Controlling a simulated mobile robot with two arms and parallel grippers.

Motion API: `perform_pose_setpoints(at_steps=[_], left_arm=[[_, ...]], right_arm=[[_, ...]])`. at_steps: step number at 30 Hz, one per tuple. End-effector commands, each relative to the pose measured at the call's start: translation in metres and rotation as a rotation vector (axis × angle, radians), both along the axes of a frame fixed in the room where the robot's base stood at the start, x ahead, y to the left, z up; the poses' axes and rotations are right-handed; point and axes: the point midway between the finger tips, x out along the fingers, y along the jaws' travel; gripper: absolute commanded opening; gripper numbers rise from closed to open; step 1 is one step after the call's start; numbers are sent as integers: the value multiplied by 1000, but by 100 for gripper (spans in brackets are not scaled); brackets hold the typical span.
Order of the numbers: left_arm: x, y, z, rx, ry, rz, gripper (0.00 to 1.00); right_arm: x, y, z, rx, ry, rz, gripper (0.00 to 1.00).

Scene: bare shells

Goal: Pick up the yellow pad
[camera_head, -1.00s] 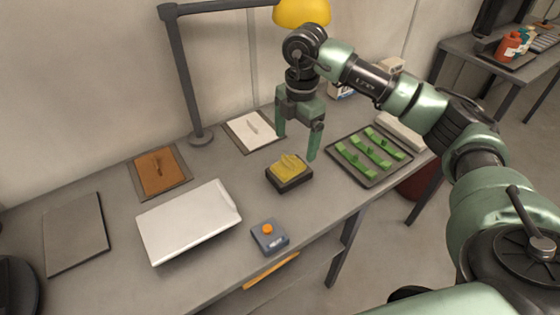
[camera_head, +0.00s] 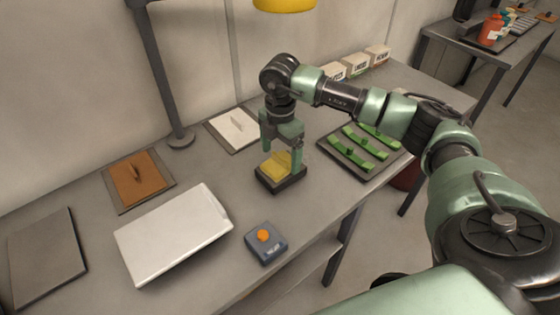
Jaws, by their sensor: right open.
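The yellow pad (camera_head: 273,168) rests on a small dark base (camera_head: 281,183) near the middle of the grey table. My right gripper (camera_head: 280,160) is right above and around the pad, pointing down, with its fingers open on either side of it. The fingertips partly hide the pad, and I cannot tell whether they touch it. My left gripper is not in view.
An orange-brown pad (camera_head: 138,180) and a white pad (camera_head: 236,128) lie on mats behind. A tray of green pieces (camera_head: 352,165) is at right. A white panel (camera_head: 172,233) and a grey box with an orange button (camera_head: 264,243) are in front. A lamp post (camera_head: 163,75) stands behind.

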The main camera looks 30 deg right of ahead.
Motion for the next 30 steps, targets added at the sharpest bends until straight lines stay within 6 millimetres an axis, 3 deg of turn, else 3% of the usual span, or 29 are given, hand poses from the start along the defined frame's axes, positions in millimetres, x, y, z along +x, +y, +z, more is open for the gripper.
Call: perform_pose_setpoints(at_steps=[5,12,13,20,30], left_arm=[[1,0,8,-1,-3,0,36],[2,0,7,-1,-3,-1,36],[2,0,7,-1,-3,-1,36],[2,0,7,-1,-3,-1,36],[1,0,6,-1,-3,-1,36]], right_arm=[[0,0,-19,0,0,1,89],[0,1,-22,0,-1,1,89],[0,1,-22,0,-1,1,86],[0,0,-22,0,-1,1,24],[1,0,-18,1,-3,1,24]])
